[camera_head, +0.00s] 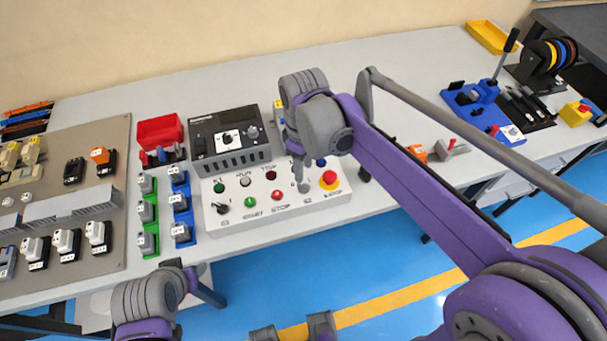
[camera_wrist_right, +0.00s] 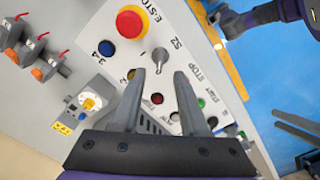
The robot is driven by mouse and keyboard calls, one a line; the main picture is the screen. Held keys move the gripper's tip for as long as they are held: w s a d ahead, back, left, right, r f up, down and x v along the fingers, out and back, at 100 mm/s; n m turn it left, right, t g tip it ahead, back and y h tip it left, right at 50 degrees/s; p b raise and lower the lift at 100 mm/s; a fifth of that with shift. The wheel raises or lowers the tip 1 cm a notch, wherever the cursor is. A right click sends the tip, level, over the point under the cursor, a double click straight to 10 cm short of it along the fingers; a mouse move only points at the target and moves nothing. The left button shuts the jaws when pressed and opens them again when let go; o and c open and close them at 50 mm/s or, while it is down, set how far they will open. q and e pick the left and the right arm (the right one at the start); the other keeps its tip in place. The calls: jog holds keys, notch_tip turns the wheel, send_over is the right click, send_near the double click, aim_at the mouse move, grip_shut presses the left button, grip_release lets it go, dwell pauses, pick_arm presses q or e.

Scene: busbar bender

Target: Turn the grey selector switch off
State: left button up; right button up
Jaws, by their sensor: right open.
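The grey selector switch (camera_wrist_right: 158,58) sits on the white control panel next to the "S2" mark, near the red emergency-stop knob. A "1" is printed beside it, but I cannot tell for sure which position its handle is in. In the head view the switch (camera_head: 303,187) is partly behind my right gripper (camera_head: 298,165). In the right wrist view my right gripper (camera_wrist_right: 160,78) is open and empty. Its fingertips are just short of the switch, which shows beyond the gap between them. I see no contact.
The panel (camera_head: 335,198) also has the red emergency-stop (camera_head: 328,180), a black selector (camera_head: 222,207) and several buttons and lamps. A black device (camera_head: 230,138) stands behind it. Green and blue racks stand to its left.

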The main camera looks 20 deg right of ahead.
notch_tip(320, 180, up, 4)
jog(key=shift+r, duration=0.2)
jog(key=shift+s, duration=0.1)
dwell(0.4)
